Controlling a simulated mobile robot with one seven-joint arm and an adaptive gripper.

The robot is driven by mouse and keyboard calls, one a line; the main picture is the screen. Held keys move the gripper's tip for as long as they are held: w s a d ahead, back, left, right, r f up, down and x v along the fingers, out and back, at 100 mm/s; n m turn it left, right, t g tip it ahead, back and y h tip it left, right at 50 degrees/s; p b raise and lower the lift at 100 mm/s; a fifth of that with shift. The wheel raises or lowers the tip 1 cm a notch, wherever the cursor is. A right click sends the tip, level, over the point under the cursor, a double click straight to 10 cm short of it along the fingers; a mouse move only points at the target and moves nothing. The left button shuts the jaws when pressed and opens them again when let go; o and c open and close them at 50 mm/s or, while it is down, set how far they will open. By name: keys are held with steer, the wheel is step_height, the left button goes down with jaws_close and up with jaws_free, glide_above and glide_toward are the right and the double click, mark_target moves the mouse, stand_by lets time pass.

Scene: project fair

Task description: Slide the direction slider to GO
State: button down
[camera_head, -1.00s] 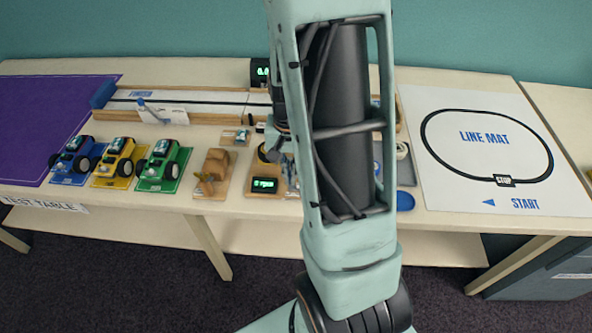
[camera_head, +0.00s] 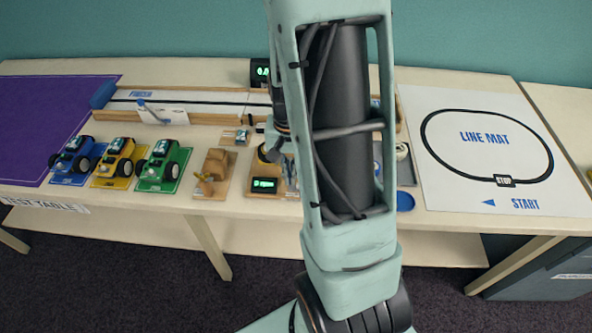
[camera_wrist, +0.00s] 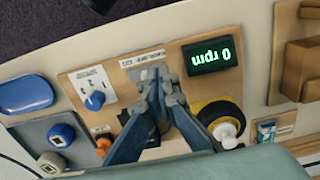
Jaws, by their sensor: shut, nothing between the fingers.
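The wooden motor board (camera_wrist: 187,84) lies on the test table, with a green-lit display (camera_wrist: 212,55) reading 0 rpm and a blue dial (camera_wrist: 95,100) on a white plate. A small printed label (camera_wrist: 141,57) sits along its edge. My gripper (camera_wrist: 160,80) is shut and empty, its fingertips over the board just beside this label. The direction slider is not clearly visible; the fingers cover that area, and I cannot tell its position or whether they touch it. In the head view the display (camera_head: 264,185) shows, but my arm hides much of the board.
Toy cars (camera_head: 163,163) stand left of the board in the head view.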

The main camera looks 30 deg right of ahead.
steer(key=shift+f, duration=0.15)
steer(key=shift+f+b, duration=1)
steer(key=shift+f, duration=0.15)
steer(key=shift+r, duration=0.25)
